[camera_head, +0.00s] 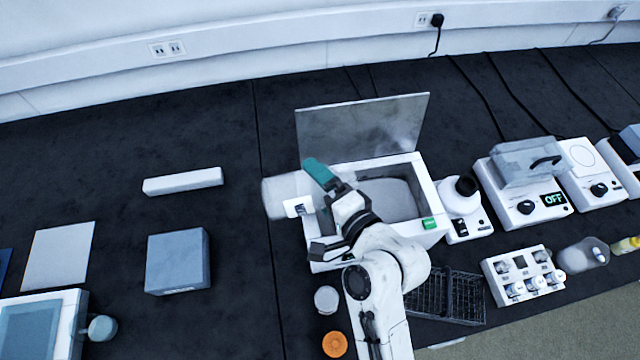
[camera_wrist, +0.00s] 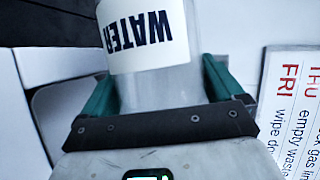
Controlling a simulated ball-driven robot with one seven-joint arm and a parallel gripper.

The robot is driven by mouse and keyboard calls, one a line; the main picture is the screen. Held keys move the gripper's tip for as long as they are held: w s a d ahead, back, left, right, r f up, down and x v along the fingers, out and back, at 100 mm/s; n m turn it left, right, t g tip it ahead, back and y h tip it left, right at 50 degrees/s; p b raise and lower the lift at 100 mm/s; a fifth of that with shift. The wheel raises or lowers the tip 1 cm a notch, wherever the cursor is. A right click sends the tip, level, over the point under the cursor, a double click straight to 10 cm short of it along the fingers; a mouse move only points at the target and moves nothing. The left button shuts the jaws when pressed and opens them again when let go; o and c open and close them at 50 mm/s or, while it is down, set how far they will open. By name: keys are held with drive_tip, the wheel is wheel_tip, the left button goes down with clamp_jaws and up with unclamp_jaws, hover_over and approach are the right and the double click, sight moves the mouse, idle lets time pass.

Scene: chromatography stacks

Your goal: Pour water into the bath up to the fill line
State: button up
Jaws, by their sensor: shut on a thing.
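A clear container with a white label reading WATER (camera_wrist: 150,40) is held between the green fingers of my gripper (camera_wrist: 157,90). In the head view the container (camera_head: 280,196) lies on its side over the left edge of the white bath (camera_head: 428,192), to the left of my gripper (camera_head: 320,180). The bath's lid (camera_head: 365,128) stands open at the back. Its grey interior is partly hidden by my arm. I cannot make out the fill line, the water level, or any stream of water.
A white device with a black knob (camera_head: 466,190) stands close to the bath's right. A black wire rack (camera_head: 450,295), a white vial rack (camera_head: 522,275), a round white lid (camera_head: 326,299) and an orange disc (camera_head: 335,344) lie in front. A blue-grey box (camera_head: 178,262) sits left, with free dark bench around it.

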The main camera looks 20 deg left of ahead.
drive_tip(key=shift+w+d+m+b, duration=0.1)
drive_tip(key=shift+m+b, duration=0.3)
drive_tip(key=shift+b, duration=0.05)
drive_tip(key=shift+w+d+m+y, duration=0.1)
drive_tip(key=shift+d+m+y, duration=0.05)
drive_tip(key=shift+m+y, duration=0.4)
idle(3.2)
idle(0.4)
drive_tip(key=shift+r+n+h+p, duration=0.25)
drive_tip(key=shift+r+n+p, duration=0.2)
drive_tip(key=shift+p, duration=0.75)
drive_tip(key=shift+s+a+f+n+h+p, duration=0.1)
drive_tip(key=shift+s+a+n+h+p, duration=0.25)
drive_tip(key=shift+p, duration=0.5)
drive_tip(key=shift+w+r+n+p, duration=0.15)
drive_tip(key=shift+r+n+p, duration=0.4)
drive_tip(key=shift+p, duration=0.3)
drive_tip(key=shift+r+n+h, duration=0.4)
drive_tip(key=shift+r+h, duration=0.05)
drive_tip(key=shift+h, duration=0.1)
drive_tip(key=shift+r+n+h, duration=0.3)
drive_tip(key=shift+r+n, duration=0.1)
drive_tip(key=shift+r, duration=0.15)
drive_tip(key=shift+a, duration=0.1)
